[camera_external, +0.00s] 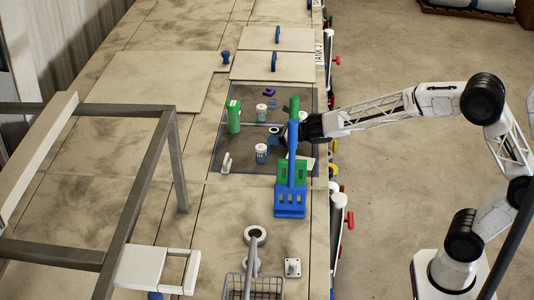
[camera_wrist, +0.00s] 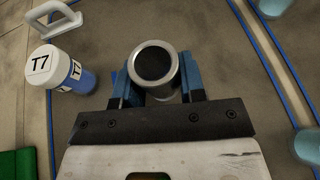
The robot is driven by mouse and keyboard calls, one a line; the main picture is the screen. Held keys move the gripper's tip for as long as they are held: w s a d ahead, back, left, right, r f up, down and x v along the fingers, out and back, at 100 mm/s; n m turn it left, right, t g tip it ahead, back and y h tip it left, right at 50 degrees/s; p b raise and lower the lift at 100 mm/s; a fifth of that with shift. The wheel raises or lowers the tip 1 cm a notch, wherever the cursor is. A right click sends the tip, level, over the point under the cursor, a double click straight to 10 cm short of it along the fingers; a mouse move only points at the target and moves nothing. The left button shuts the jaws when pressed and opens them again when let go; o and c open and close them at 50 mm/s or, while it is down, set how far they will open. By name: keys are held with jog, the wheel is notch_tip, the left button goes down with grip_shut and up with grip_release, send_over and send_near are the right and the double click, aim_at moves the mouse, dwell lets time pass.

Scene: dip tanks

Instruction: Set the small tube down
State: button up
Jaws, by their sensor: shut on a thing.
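The small tube (camera_wrist: 153,66) is a grey metal cylinder with a pale rim and a dark round top, seen nearly end-on in the wrist view. My gripper (camera_wrist: 152,88) is shut on it, with a blue finger on each side. In the external view my gripper (camera_external: 274,139) is over the dark mat (camera_external: 240,170), and the tube there is small and partly hidden by the fingers and arm. The tube's lower end is hidden, so I cannot tell whether it touches the surface below.
A bottle labelled T7 (camera_wrist: 62,70) stands left of the tube, with a white handle (camera_wrist: 52,14) beyond it. In the external view a green container (camera_external: 234,118) and a second bottle (camera_external: 261,112) stand nearby. A tall blue rack (camera_external: 290,202) stands close in front of my gripper.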

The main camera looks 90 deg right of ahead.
jog(key=shift+f, duration=0.35)
jog(key=shift+f, duration=0.1)
jog(key=o, duration=0.9)
jog(key=shift+o, duration=0.2)
jog(key=shift+v, duration=6.05)
jog(key=shift+a+r, duration=0.1)
jog(key=shift+r, duration=0.1)
